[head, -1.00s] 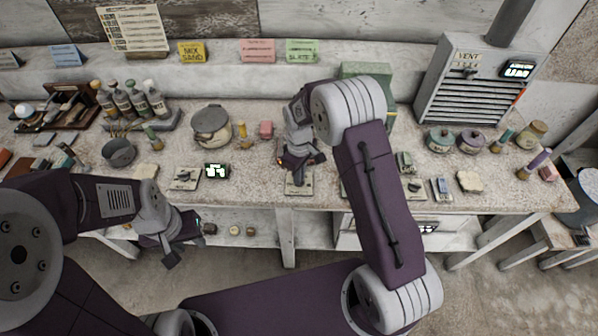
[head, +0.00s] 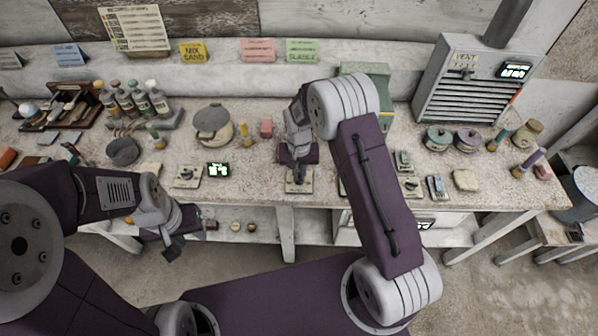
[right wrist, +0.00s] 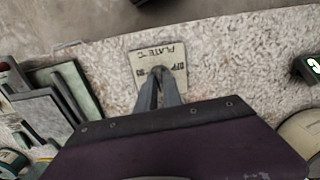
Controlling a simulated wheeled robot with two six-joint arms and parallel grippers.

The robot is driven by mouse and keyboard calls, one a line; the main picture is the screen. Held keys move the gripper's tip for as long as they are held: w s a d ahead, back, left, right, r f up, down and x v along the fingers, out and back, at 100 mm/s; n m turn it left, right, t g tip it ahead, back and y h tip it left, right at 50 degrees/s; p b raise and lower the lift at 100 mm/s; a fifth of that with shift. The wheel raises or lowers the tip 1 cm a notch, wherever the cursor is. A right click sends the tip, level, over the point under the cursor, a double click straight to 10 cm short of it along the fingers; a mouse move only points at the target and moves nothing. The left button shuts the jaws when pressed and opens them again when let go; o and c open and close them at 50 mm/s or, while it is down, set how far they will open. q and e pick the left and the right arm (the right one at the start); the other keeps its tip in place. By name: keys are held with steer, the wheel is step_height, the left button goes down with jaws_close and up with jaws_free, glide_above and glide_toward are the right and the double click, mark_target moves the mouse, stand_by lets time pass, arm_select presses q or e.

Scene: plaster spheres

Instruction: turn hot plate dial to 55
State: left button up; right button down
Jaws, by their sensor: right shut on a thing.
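A pale control plate (head: 299,187) lies near the front edge of the bench; in the right wrist view the plate (right wrist: 172,54) reads "PLATE °C" and "OFF", upside down. My right gripper (right wrist: 160,77) is over the plate with its fingers together, shut on the dial, which the fingers hide. The pointer's setting cannot be read. In the head view my right gripper (head: 298,171) points down at the plate. My left gripper (head: 170,245) hangs empty in front of the bench at the left; its finger gap is unclear.
A small black display (head: 218,169) with green digits, too small to read, stands left of the plate. Another control plate (head: 187,177) lies beyond it. Grey slabs (right wrist: 55,95) lie beside my right gripper.

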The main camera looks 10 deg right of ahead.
mark_target(299, 177)
steer(key=m, duration=0.3)
steer(key=shift+m, duration=0.3)
steer(key=shift+m+p, duration=0.5)
steer(key=shift+m, duration=1.3)
steer(key=c, duration=1.5)
jaws_free()
steer(key=shift+r, duration=0.1)
step_height(299, 177, up, 9)
steer(key=shift+b, duration=0.45)
